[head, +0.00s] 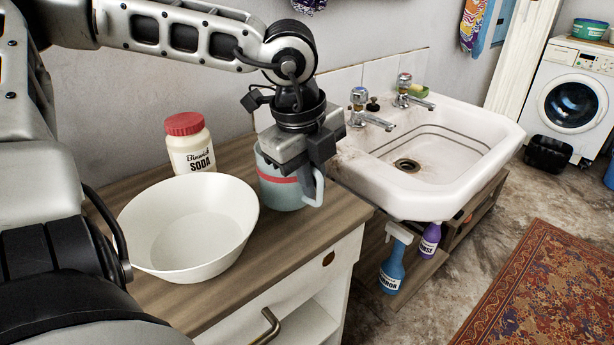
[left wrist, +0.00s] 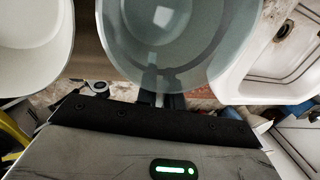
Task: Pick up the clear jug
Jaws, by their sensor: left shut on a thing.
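The clear jug (head: 280,190), bluish with a red band, stands upright on the wooden counter between the white bowl and the sink. My left gripper (head: 316,160) comes down over it from above and is shut on the jug near its handle (head: 317,187). The gripper hides part of the rim. In the left wrist view the jug (left wrist: 180,45) fills the upper middle, its round opening seen from above, with the fingers (left wrist: 162,100) at its near edge. I cannot tell whether the jug has left the counter. My right gripper is not in view.
A white bowl (head: 190,225) and a red-lidded soda jar (head: 188,142) stand left of the jug on the counter (head: 330,215). The sink (head: 460,180) with two taps is close on the right. Blue and purple bottles (head: 392,265) stand below it.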

